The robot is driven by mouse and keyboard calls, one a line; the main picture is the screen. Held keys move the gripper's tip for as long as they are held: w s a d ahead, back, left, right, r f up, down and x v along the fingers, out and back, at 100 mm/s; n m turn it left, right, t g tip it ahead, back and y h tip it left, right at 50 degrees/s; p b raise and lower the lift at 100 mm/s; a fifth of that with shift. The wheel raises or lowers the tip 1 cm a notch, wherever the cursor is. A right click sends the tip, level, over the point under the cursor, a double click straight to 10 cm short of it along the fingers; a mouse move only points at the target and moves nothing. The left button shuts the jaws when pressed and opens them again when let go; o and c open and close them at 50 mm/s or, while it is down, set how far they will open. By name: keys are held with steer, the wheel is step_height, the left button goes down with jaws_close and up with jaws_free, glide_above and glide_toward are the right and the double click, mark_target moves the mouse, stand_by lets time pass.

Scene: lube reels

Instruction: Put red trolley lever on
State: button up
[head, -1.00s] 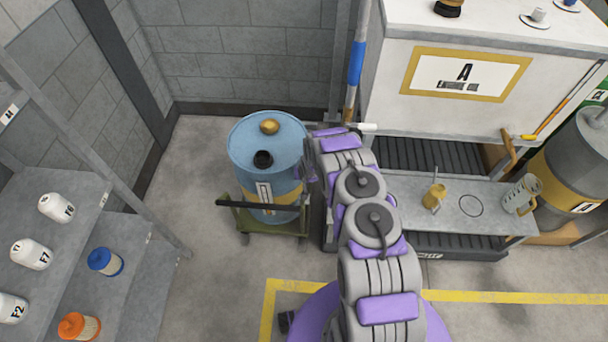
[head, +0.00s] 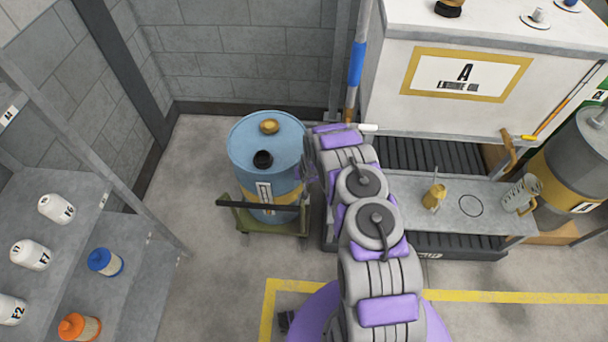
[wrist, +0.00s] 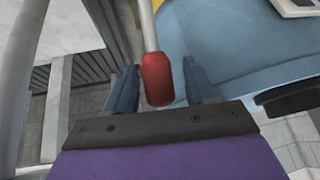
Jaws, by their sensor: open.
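The red trolley lever (wrist: 157,79) shows in the wrist view as a red grip on a pale rod. Its red end lies between the two blue fingers of my gripper (wrist: 160,90), which are open with gaps on both sides. The green trolley (head: 272,229) stands on the floor in the head view, carrying a blue drum (head: 250,160). My arm reaches to the right side of the drum, and my gripper is mostly hidden there. I cannot make out the red lever in the head view.
A shelf (head: 120,260) with white and coloured filters stands at left. A white tank (head: 430,110) marked A and a bench (head: 490,215) with a small brass can (head: 434,197) and a clear jug (head: 522,194) are at right. Floor in front of the trolley is clear.

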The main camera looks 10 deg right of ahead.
steer(key=p+v, duration=0.2)
steer(key=v, duration=1.4)
steer(key=shift+f, duration=0.15)
steer(key=shift+d, duration=0.1)
steer(key=s+r+g, duration=0.1)
steer(key=s+r, duration=0.3)
steer(key=r, duration=0.4)
steer(key=s+d+r+g+h, duration=0.1)
steer(key=s+r, duration=0.3)
steer(key=r, duration=0.5)
steer(key=s+r+g, duration=0.1)
steer(key=s+r, duration=0.3)
steer(key=r, duration=0.4)
steer(key=s+a+r+g, duration=0.1)
steer(key=s+r, duration=0.4)
steer(key=s, duration=0.5)
steer(key=s+a+r+n+g, duration=0.1)
steer(key=s+r, duration=0.4)
steer(key=s, duration=0.5)
steer(key=s+a+r+n+g, duration=0.1)
steer(key=s+a+r+g, duration=0.1)
steer(key=s+r, duration=0.4)
steer(key=s, duration=0.5)
steer(key=shift+g+y, duration=0.4)
